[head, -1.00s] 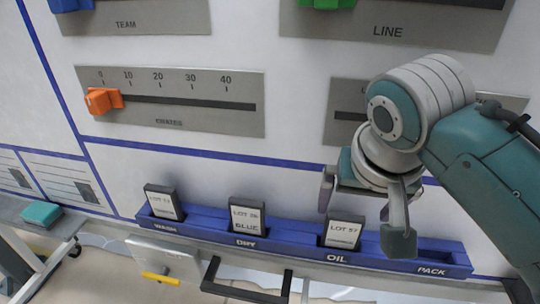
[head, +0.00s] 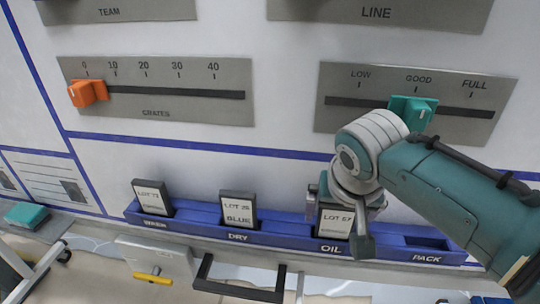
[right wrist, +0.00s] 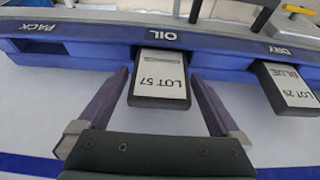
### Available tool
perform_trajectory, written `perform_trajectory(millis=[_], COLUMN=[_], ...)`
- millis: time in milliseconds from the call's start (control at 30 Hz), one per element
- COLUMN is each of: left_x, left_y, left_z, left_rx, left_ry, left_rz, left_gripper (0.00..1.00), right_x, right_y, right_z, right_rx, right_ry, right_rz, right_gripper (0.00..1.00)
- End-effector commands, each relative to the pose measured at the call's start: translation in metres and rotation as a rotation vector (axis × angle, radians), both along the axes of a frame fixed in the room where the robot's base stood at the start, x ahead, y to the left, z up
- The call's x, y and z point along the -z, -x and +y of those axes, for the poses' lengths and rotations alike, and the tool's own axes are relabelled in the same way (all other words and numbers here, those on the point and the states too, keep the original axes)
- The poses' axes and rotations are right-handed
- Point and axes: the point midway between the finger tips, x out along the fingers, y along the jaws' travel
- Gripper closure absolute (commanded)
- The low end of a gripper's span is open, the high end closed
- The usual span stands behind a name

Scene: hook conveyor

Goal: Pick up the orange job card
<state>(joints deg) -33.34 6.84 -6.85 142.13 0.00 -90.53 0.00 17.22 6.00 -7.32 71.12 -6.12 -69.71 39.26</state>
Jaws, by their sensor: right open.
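No card's second line reads as orange to me. The LOT 57 card (head: 335,222) stands upright in the OIL slot of the blue rack (head: 285,240). The line under its number is too small to read. My right gripper (head: 342,222) is open at this card. In the right wrist view, the gripper (right wrist: 161,76) has one finger on each side of the LOT 57 card (right wrist: 160,80), with gaps showing. The card's lower end is hidden in the rack. My left gripper is not in view.
A LOT 26 BLUE card (head: 238,208) stands in the DRY slot and another card (head: 152,197) in the WASH slot. The PACK slot (head: 428,243) is empty. The board behind has an orange CRATES slider (head: 88,93) and a teal slider (head: 412,112).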

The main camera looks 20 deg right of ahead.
Motion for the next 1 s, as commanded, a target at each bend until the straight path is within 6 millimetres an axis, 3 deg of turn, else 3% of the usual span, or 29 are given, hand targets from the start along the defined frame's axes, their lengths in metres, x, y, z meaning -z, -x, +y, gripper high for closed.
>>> perform_trajectory(millis=[67, 700, 1000], left_x=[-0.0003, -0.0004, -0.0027], left_y=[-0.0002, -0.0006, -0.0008], left_z=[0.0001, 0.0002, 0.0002], left_rx=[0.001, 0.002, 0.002], left_ry=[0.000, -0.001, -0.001], left_rz=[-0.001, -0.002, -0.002], left_gripper=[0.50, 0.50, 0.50], right_x=[-0.0003, -0.0003, -0.0063], right_y=[0.0001, 0.0003, -0.0001], right_z=[-0.0001, 0.0000, -0.0001], right_rx=[0.000, 0.000, 0.000], right_ry=[0.000, 0.001, 0.000], right_rz=[0.000, 0.000, 0.000], right_gripper=[0.02, 0.74, 0.76])
